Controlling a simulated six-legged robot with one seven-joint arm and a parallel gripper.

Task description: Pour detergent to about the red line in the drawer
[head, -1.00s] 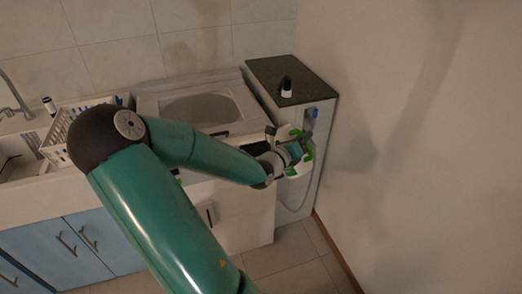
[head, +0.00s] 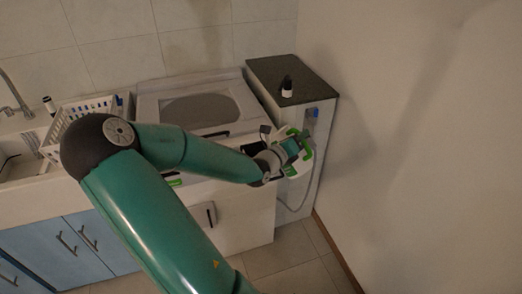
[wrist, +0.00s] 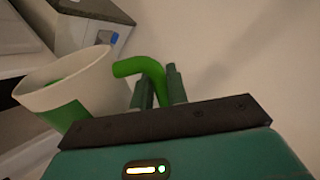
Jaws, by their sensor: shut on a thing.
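My gripper (head: 295,148) is at the front right of the washing machine (head: 160,110). It is shut on the green handle (wrist: 140,67) of a white cup (wrist: 95,82) with a green patch on its side. The cup leans over to the left in the wrist view, and some green shows inside its mouth. In the head view the cup (head: 304,165) is partly hidden by my gripper. A dark opening at the machine's front is mostly hidden behind my wrist. I cannot make out the drawer's inside or a red line.
A white basket (head: 85,115) is at the left. The bare wall is close on the right.

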